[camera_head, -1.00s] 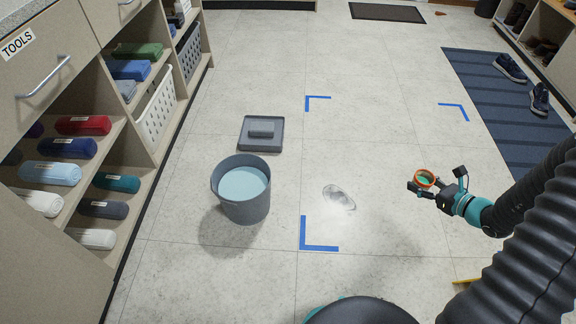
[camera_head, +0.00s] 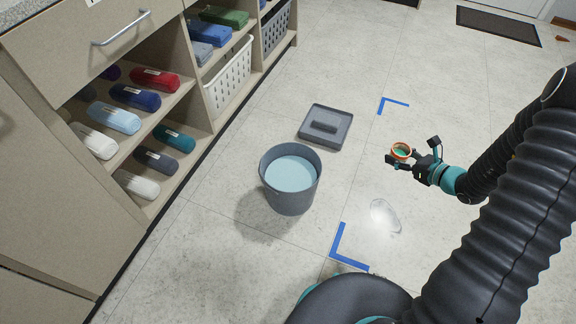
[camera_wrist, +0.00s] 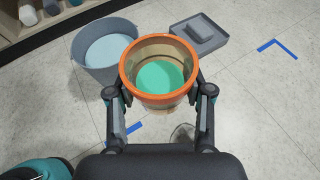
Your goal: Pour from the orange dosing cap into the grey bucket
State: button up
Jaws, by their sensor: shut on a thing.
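The orange dosing cap (camera_head: 401,148) is held upright in my gripper (camera_head: 408,158), to the right of the grey bucket and apart from it. In the wrist view the cap (camera_wrist: 128,80) has an orange rim, a see-through wall and green liquid inside. My gripper's fingers (camera_wrist: 160,105) are shut on its two sides. The grey bucket (camera_head: 290,195) stands upright on the floor with pale blue liquid in it. In the wrist view the bucket (camera_wrist: 97,70) lies beyond the cap at upper left, its right edge close to the cap in the picture.
A grey lid (camera_head: 325,127) with a handle lies on the floor behind the bucket. A wet patch (camera_head: 385,216) and blue corner tape (camera_head: 343,252) are on the floor. Shelves with rolled towels (camera_head: 113,118) line the left. Floor between bucket and gripper is clear.

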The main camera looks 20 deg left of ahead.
jog(key=s+a+f+b, duration=0.1)
jog(key=a+f+b, duration=0.25)
jog(key=a, duration=0.65)
jog(key=s+a+f+b, duration=0.2)
jog(key=a+f+b, duration=0.15)
jog(key=a, duration=0.55)
jog(key=s+a+f+g+b, duration=0.1)
jog(key=s+a+f+b, duration=0.2)
jog(key=a, duration=0.4)
jog(key=s+a+f+n+b, duration=0.1)
jog(key=s+a+f+b, duration=0.2)
jog(key=s+a+f, duration=0.2)
jog(key=s+a, duration=0.1)
jog(key=a, duration=0.2)
jog(key=shift+s+a+f+n+g+y, duration=0.15)
jog(key=shift+a+f+n+g+y, duration=0.15)
jog(key=shift+f+g+y, duration=0.1)
jog(key=shift+r, duration=0.1)
jog(key=shift+w+d+r+m+g, duration=0.15)
jog(key=shift+w+r+m+g, duration=0.15)
jog(key=shift+w+m+g, duration=0.3)
jog(key=shift+w+d+f+m+g, duration=0.1)
jog(key=shift+w+f+m+g, duration=0.5)
jog(key=shift+w, duration=0.1)
jog(key=shift+w+f+m+g, duration=0.45)
jog(key=shift+w+m+g, duration=0.15)
jog(key=shift+w, duration=0.1)
jog(key=shift+w+f+m+g, duration=0.35)
jog(key=shift+w+m+g, duration=0.05)
jog(key=shift+w, duration=0.15)
